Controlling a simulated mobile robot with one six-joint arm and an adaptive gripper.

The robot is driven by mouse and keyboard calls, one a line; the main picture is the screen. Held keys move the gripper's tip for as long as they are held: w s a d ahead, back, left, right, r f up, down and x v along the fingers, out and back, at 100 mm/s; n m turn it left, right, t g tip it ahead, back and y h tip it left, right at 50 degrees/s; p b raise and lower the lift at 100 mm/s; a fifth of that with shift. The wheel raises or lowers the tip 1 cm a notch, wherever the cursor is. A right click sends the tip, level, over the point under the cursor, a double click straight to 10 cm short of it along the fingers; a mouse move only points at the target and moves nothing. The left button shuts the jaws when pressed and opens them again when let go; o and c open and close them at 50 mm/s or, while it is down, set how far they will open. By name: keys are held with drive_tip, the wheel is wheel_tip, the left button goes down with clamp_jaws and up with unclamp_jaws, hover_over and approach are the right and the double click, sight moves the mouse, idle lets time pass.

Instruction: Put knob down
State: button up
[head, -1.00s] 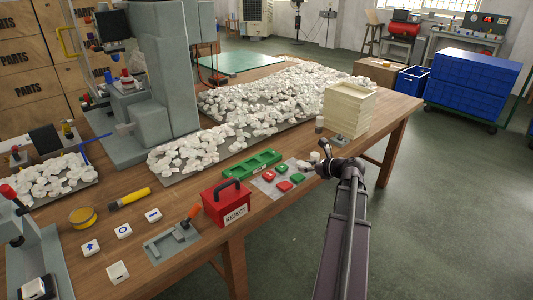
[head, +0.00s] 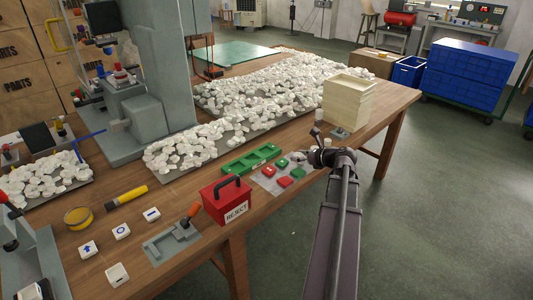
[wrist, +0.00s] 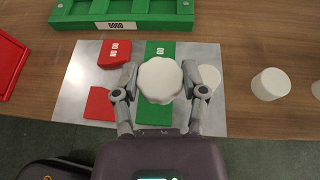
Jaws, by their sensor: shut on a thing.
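A white knob (wrist: 160,80) with a scalloped edge is between the two fingers of my gripper (wrist: 160,92) in the wrist view. The gripper is shut on it. The knob appears over a green block (wrist: 154,112) on a grey metal sheet (wrist: 70,76); I cannot tell whether it touches the block. Red blocks (wrist: 114,53) lie to the left on the same sheet. In the head view my gripper (head: 316,146) is at the right end of the sheet, and the held knob is hard to make out.
A green tray marked GOOD (wrist: 120,14) lies behind the sheet. White round pieces (wrist: 270,84) stand to the right, one partly hidden by the right finger. A red REJECT box (head: 226,202) stands left, stacked pale trays (head: 347,104) behind. The table's front edge is close.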

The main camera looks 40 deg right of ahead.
drive_tip(key=shift+n+y, duration=0.5)
drive_tip(key=shift+y, duration=0.1)
drive_tip(key=a, duration=0.2)
drive_tip(key=a+r+p, duration=0.1)
drive_tip(key=a, duration=0.4)
drive_tip(key=shift+w+a+r, duration=0.25)
drive_tip(key=shift+a, duration=0.15)
drive_tip(key=b, duration=0.1)
hover_over(267, 152)
drive_tip(key=shift+f, duration=0.75)
drive_tip(key=shift+f, duration=0.15)
drive_tip(key=shift+f+b, duration=1.65)
drive_tip(key=shift+b, duration=0.2)
drive_tip(key=shift+f, duration=0.2)
